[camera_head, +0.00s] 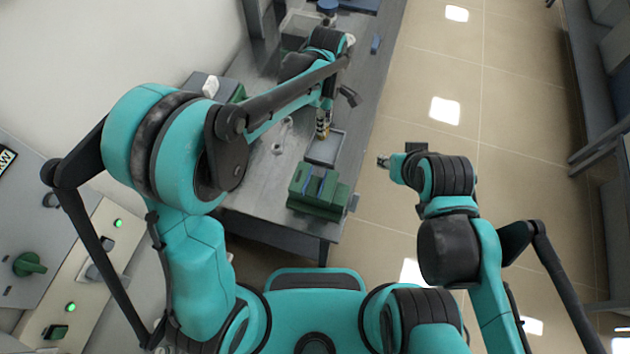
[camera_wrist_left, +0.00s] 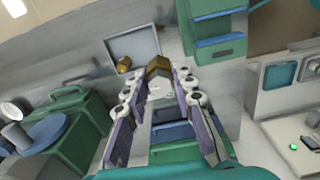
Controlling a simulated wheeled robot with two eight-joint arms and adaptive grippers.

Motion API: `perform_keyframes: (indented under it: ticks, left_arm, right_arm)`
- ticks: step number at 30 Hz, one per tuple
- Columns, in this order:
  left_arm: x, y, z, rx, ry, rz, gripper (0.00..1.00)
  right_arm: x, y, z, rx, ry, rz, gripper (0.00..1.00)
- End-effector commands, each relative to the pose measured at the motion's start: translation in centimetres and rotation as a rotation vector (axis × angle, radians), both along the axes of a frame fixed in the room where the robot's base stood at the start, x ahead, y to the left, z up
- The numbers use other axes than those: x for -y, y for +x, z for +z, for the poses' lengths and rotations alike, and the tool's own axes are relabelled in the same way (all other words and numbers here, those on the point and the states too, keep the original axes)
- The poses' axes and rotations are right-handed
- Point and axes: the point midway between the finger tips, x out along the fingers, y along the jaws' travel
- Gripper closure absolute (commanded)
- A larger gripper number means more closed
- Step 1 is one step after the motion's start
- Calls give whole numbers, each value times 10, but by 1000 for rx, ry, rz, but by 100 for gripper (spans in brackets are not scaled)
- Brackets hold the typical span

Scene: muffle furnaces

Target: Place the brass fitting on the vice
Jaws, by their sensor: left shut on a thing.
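My left gripper (camera_head: 323,132) is above the workbench beside the tray. In the left wrist view its fingers (camera_wrist_left: 157,88) are shut on a brass fitting (camera_wrist_left: 158,67), whose brown-gold end sticks out past the fingertips. The green vice (camera_head: 319,191) stands at the near end of the bench, apart from the gripper; it also shows at the top right of the left wrist view (camera_wrist_left: 217,47). My right gripper (camera_head: 384,162) hangs over the floor right of the bench, far from the fitting; its fingers are too small to read.
A shallow grey tray (camera_head: 338,150) lies on the bench (camera_head: 262,196) behind the vice. A second brass piece (camera_wrist_left: 124,64) is at the tray's edge. More equipment stands farther back along the bench. A control panel (camera_head: 75,270) is at the left.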

Motion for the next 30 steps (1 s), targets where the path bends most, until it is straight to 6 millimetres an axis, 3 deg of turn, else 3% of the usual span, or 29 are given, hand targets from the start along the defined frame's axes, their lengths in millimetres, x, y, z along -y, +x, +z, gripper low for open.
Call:
perform_keyframes:
  ticks: [5, 18, 25, 30]
  left_arm:
    - [5, -11, -4, 0, 0, 47, 100]
    - [-20, -101, -61, 0, 0, 47, 100]
    - [-23, -113, -72, 0, 0, 47, 100]
    - [-23, -113, -97, 0, 0, 47, 100]
  right_arm:
    - [0, 0, 0, 0, 0, 0, 60]
    - [0, 0, -18, 0, 0, 0, 60]
    - [0, 0, -21, 0, 0, 0, 60]
    - [0, 0, -31, 0, 0, 0, 60]
